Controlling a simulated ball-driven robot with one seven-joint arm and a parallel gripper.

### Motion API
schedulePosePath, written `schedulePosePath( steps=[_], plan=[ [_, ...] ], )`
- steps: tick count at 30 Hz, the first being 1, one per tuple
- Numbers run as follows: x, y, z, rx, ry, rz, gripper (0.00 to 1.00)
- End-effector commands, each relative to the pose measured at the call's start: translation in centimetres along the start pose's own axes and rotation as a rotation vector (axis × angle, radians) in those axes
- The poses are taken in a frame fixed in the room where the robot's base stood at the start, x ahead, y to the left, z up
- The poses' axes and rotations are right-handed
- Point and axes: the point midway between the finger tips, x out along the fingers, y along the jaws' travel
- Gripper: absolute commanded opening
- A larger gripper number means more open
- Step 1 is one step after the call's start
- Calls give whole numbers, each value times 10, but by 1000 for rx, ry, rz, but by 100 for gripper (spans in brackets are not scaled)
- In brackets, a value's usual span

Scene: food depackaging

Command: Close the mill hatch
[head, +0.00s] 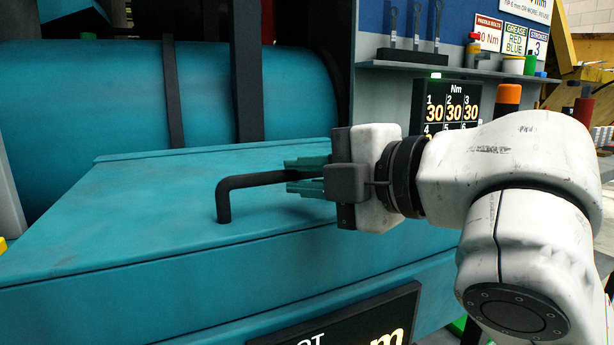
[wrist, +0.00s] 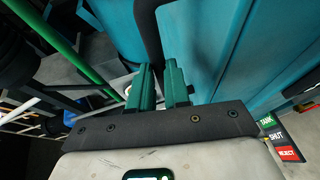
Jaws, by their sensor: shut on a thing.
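The teal mill hatch (head: 130,215) is a broad flat lid lying over the teal mill box, with a thin dark seam along its front edge. I cannot tell whether it is fully seated. A bent black handle (head: 245,183) stands up from the lid. My gripper (head: 306,176) comes from the right, its green fingers shut on the handle's right part. In the wrist view the two green fingers (wrist: 161,85) stand on either side of the dark handle bar (wrist: 149,30). The fingers and wrist hide the handle's right end.
A teal drum (head: 85,95) with dark straps lies behind the hatch. A grey shelf (head: 455,69) with tools and a dark number board (head: 447,103) stand behind my gripper. A black sign (head: 345,325) is on the box front. A sign with coloured labels (wrist: 282,138) shows in the wrist view.

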Motion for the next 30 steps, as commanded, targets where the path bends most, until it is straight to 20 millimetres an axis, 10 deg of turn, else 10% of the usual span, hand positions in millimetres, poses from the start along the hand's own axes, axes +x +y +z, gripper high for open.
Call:
schedulePosePath(
  steps=[17, 18, 30],
  plan=[
    [4, -13, -1, -3, 6, 3, 0],
    [4, -14, -1, -3, 6, 3, 18],
    [3, -10, 0, -5, 4, 10, 42]
  ],
)
